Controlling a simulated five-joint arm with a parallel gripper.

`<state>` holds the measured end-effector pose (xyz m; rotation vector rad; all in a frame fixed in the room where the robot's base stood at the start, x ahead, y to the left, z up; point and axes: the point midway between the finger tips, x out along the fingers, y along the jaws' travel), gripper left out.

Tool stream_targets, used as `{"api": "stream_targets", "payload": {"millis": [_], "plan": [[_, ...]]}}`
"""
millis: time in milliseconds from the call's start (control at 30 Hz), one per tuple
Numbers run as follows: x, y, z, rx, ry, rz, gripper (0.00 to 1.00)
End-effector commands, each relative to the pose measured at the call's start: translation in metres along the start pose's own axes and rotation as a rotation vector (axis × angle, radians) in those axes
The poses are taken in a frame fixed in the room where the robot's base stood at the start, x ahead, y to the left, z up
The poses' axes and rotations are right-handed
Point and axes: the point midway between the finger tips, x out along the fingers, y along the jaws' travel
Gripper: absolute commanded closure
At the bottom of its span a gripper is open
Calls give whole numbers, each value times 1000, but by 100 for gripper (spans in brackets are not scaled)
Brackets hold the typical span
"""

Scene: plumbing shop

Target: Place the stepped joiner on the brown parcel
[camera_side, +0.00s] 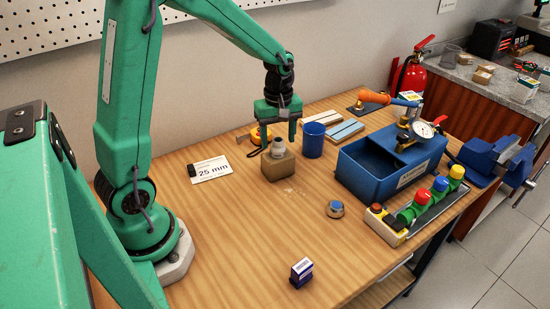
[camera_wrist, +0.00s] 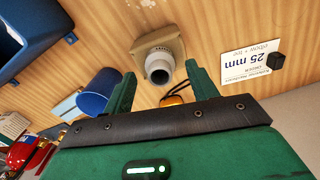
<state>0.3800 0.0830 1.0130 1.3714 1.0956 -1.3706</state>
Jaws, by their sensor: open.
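The stepped joiner (camera_side: 278,147) is a short grey pipe piece. It stands upright on top of the brown parcel (camera_side: 279,169), a small cardboard box on the wooden bench. In the wrist view the joiner (camera_wrist: 160,67) shows its round open end, with the parcel (camera_wrist: 174,46) behind it. My gripper (camera_side: 284,132) is open and empty, just above the joiner and apart from it as far as I can see. In the wrist view its two fingers (camera_wrist: 161,72) lie to either side of the joiner.
A blue cup (camera_side: 312,142) stands close right of the parcel. A tape measure (camera_side: 260,135) lies behind it. A "25 mm" card (camera_side: 211,170) is at left. A blue pump tank (camera_side: 385,165) and valve rack (camera_side: 420,212) stand at right. The front bench is mostly clear.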

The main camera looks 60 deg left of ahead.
Motion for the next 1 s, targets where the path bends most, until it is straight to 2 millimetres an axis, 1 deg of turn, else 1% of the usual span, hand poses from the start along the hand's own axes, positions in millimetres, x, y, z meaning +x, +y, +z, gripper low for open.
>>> {"api": "stream_targets", "payload": {"millis": [33, 300, 500, 700, 1000], "plan": [[-8, 1, 0, 0, 2, 4, 42], [-53, 1, 0, 0, 2, 4, 42], [-80, 0, 0, 0, 1, 3, 42], [-93, 0, 0, 0, 0, 0, 42], [-95, 0, 0, 0, 0, -1, 42]]}}
